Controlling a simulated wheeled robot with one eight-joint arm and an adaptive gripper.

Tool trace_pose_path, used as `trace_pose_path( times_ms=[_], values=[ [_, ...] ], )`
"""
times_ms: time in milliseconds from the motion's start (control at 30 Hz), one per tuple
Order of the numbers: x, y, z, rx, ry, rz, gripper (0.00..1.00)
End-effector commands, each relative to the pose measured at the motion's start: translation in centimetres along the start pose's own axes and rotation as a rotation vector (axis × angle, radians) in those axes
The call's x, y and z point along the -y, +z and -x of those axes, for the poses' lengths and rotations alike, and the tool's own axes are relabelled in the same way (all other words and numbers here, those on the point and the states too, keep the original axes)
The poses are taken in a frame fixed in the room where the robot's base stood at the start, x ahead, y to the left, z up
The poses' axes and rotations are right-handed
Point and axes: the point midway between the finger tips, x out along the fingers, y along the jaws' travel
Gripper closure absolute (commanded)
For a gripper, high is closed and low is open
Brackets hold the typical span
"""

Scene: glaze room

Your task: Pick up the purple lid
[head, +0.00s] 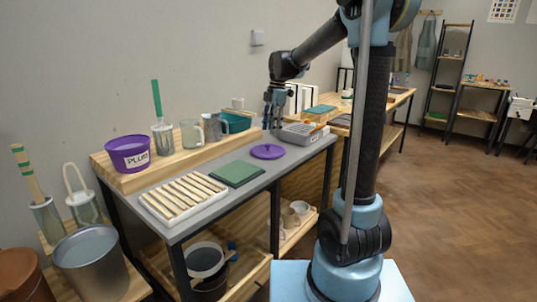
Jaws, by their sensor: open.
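The purple lid (267,152) lies flat on the grey bench top, with a small knob at its middle. It sits between a green mat and a grey tray. My gripper (273,126) is open and points down, above and behind the lid, near the back of the bench and the grey tray. It looks empty and apart from the lid. A purple tub labelled PLUM (128,152) stands on the raised wooden shelf at the left.
A green mat (237,173) and a white slatted rack (183,198) lie left of the lid. The grey tray (300,133) holds tools at the right. A mug (213,127), a jar and a teal container (236,122) stand on the shelf behind. Bare bench surrounds the lid's front.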

Motion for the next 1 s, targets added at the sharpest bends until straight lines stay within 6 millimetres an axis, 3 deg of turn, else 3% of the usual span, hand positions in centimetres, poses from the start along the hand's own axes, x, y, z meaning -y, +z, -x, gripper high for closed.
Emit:
trace_pose_path(
  times_ms=[100,367,700,1000],
  values=[
    [0.0,0.0,-1.5,0.000,0.000,0.000,0.56],
    [0.0,-0.1,-3.0,0.000,0.000,0.000,0.56],
    [0.1,-0.4,-7.1,0.000,0.000,0.000,0.56],
    [0.1,-0.4,-7.6,0.000,0.000,0.000,0.56]
  ],
)
